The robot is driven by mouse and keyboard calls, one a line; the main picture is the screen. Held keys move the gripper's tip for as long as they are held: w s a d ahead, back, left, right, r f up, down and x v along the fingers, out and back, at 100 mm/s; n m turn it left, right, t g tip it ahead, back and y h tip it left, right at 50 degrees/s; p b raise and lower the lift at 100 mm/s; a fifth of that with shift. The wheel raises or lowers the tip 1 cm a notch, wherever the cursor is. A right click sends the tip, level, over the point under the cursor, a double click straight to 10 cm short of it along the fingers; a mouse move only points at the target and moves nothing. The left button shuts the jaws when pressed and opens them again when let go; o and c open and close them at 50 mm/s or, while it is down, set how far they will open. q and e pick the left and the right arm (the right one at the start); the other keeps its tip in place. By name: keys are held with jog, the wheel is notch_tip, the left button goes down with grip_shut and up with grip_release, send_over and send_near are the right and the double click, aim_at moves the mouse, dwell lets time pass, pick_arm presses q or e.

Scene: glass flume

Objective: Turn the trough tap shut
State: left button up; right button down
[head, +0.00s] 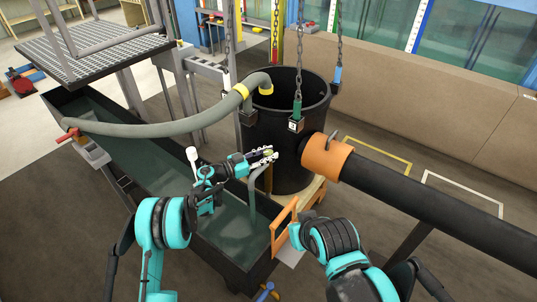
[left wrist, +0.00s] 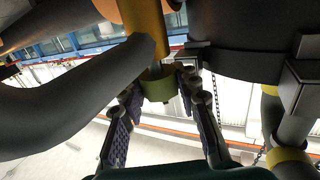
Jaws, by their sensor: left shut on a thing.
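The trough (head: 65,103) is a long dark-walled tank of greenish water. My left gripper (head: 267,155) is shut on a small olive-green tap knob (head: 268,153) above the spout, beside the black barrel. The left wrist view shows the knob (left wrist: 158,88) between the two fingers, under an ochre stem (left wrist: 146,22). The knob's turn angle is hard to read.
A black barrel (head: 285,125) stands close behind my left gripper, with chains (head: 297,65) hanging around it. A thick black pipe with an orange collar (head: 325,157) lies to the right. A grey hose (head: 165,128) crosses above the trough. An orange frame (head: 284,226) stands at the trough's near end.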

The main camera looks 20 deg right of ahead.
pick_arm(q)
jog(key=shift+m+g+h, duration=0.3)
jog(key=shift+m+g, duration=0.8)
jog(key=shift+g, duration=0.6)
jog(key=o, duration=1.2)
jog(key=a, duration=1.2)
jog(key=shift+s, duration=0.2)
